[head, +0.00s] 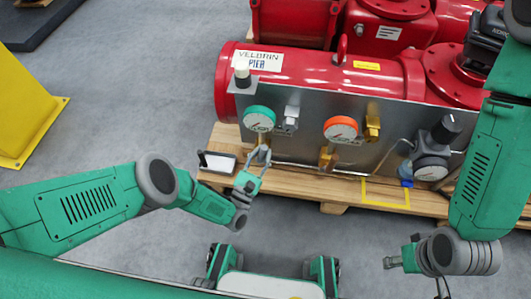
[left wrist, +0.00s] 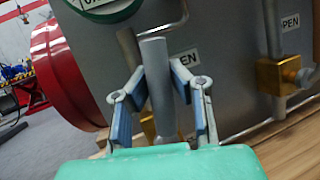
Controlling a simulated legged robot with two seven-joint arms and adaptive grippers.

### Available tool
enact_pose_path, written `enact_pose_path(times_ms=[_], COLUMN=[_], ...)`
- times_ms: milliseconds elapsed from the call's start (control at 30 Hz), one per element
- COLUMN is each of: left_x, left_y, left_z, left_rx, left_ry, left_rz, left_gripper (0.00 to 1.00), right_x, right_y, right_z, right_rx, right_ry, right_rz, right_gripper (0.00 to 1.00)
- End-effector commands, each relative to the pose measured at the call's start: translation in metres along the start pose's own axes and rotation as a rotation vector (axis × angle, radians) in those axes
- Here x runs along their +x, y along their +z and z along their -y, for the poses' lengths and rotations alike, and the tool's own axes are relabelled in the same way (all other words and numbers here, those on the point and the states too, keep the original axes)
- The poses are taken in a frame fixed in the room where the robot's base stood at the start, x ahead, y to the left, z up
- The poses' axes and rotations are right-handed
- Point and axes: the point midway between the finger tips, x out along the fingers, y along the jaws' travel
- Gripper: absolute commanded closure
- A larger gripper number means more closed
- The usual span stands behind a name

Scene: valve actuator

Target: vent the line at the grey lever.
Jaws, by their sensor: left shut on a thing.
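The grey lever (left wrist: 155,52) shows in the left wrist view as an upright grey bar in front of the metal panel. My left gripper (left wrist: 159,78) has its two blue-padded fingers on either side of the bar and is shut on it. In the head view my left gripper (head: 261,156) is just below the green-rimmed gauge (head: 259,118), and its fingers mostly hide the lever there. My right gripper (head: 394,258) is at lower right, away from the panel, too small to tell whether it is open.
An orange-rimmed gauge (head: 340,129) and brass valve (head: 372,122) are to the right on the panel. A grey valve fitting (head: 291,116) is beside the green gauge.

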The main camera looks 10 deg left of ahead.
Motion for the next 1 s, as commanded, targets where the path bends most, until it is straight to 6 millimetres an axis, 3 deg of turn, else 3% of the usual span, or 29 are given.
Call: enact_pose_path(times_ms=[33, 700, 733, 800, 1000], left_x=[-0.0068, -0.0076, -0.0076, -0.0072, -0.0047], left_y=[-0.0023, -0.0017, -0.0016, -0.0014, 0.0], left_z=[-0.0006, -0.0022, -0.0021, -0.0022, -0.0039], left_rx=[-0.019, -0.074, -0.075, -0.074, -0.071], left_ry=[0.005, 0.024, 0.024, 0.024, 0.027], left_rz=[-0.003, 0.011, 0.011, 0.012, 0.017], left_gripper=[1.0, 1.0, 0.83, 0.61, 0.61], right_x=[0.0001, 0.0001, 0.0001, 0.0001, -0.0001], right_y=[0.0001, 0.0001, 0.0001, 0.0001, 0.0001], right_z=[0.0003, 0.0004, 0.0004, 0.0005, 0.0005], right_rx=[-0.001, -0.001, -0.001, -0.001, -0.001], right_ry=[0.0, -0.001, -0.001, -0.001, -0.001], right_rz=[0.0, 0.0, 0.0, 0.0, 0.0], right_gripper=[0.6, 0.6, 0.6, 0.6, 0.6])
